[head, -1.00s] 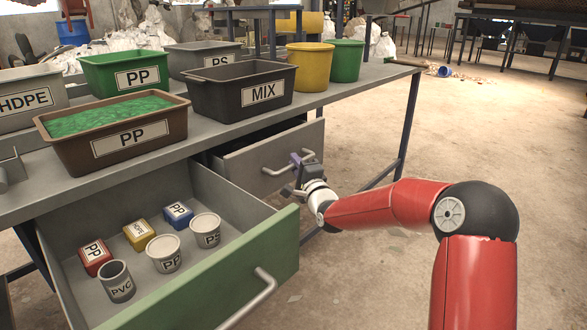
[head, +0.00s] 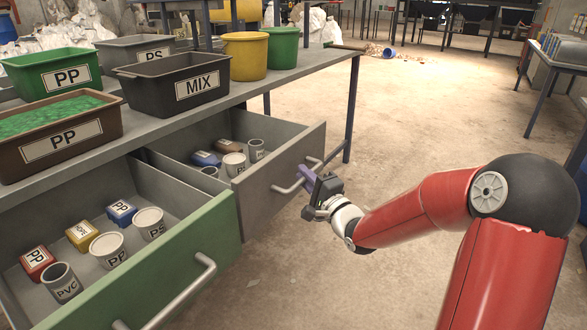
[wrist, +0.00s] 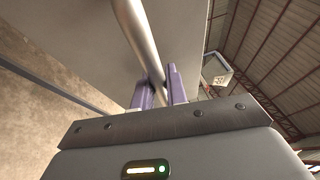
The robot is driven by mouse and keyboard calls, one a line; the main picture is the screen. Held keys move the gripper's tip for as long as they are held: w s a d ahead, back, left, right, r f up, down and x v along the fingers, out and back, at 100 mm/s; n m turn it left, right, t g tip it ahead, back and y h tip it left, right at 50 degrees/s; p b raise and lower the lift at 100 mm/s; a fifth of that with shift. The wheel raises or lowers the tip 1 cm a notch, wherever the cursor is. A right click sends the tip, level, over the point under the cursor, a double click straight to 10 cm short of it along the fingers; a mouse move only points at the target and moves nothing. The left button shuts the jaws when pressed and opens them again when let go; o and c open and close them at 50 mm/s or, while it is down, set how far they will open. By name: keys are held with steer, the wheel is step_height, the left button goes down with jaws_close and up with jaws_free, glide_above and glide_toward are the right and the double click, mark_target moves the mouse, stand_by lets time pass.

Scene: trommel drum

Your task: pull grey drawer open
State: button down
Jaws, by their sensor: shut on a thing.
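The grey drawer (head: 262,190) under the bench is pulled well out in the head view. It holds cups and small blocks, including a blue block (head: 207,158) and a lidded white cup (head: 234,164). Its bar handle (head: 288,188) is on the front panel and also shows in the wrist view (wrist: 134,30). My gripper (head: 308,177) is at the handle's right part, its purple fingers shut around the bar. The fingers also show in the wrist view (wrist: 158,88), on either side of the bar, which is partly hidden between them.
A green-fronted drawer (head: 190,262) stands open at the left, with several labelled blocks and cups inside. Bins, including the black MIX bin (head: 170,88), stand on the bench. A bench leg (head: 350,115) is behind the grey drawer.

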steer(key=shift+s+d, duration=0.4)
steer(key=shift+d, duration=0.1)
steer(key=c, duration=1.4)
jaws_free()
steer(key=v, duration=0.7)
steer(key=shift+s+d+f, duration=0.2)
steer(key=shift+s+d, duration=0.05)
steer(key=shift+s, duration=0.1)
